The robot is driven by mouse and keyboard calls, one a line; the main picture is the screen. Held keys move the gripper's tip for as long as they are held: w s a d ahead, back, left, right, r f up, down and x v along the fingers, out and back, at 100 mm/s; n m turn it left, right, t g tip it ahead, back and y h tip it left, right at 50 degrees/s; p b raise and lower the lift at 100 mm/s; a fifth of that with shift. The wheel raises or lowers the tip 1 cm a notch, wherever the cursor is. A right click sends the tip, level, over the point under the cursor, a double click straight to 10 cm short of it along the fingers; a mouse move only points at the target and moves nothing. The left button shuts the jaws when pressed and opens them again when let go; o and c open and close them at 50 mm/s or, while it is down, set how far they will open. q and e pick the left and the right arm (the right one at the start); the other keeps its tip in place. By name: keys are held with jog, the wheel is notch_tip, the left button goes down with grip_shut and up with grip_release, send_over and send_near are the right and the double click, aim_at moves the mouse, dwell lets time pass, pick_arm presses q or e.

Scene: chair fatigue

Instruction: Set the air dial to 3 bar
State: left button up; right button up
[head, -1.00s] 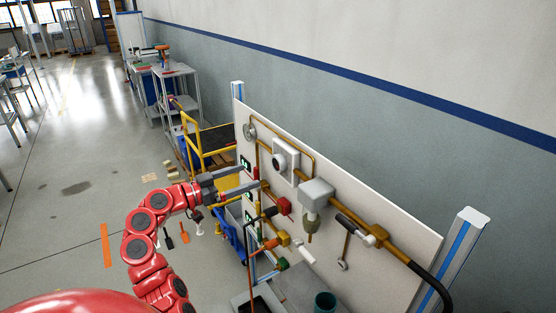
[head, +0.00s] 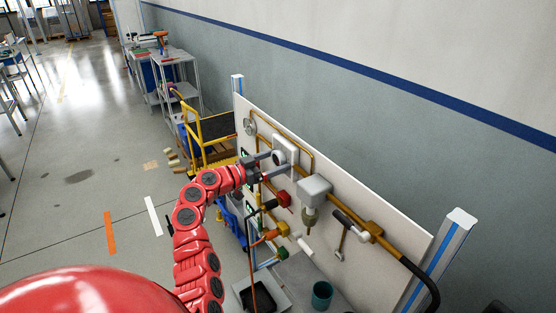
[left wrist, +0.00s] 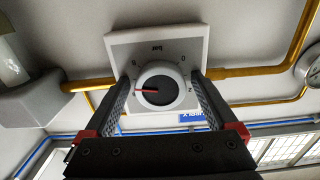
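The air dial (head: 279,157) is a round white knob with a dark centre on a square white plate (head: 291,147) on the panel. In the left wrist view, the dial (left wrist: 158,71) shows a red pointer on its dark face, pointing left. The "bar" label and scale marks appear upside down there; not every number is legible. My left gripper (head: 281,166) is open at the dial. In the left wrist view, its fingers (left wrist: 160,82) stand on either side of the knob; I cannot tell whether they touch it. My right gripper is out of view.
Brass pipes (head: 310,150), a grey box (head: 314,187), a red fitting (head: 283,198) and a lever (head: 350,226) are on the white panel (head: 400,243) around the dial. A teal cup (head: 322,295) stands below. A yellow cart (head: 194,137) stands behind. Floor at left is mostly clear.

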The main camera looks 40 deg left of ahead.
pick_arm(q)
jog(key=c, duration=1.2)
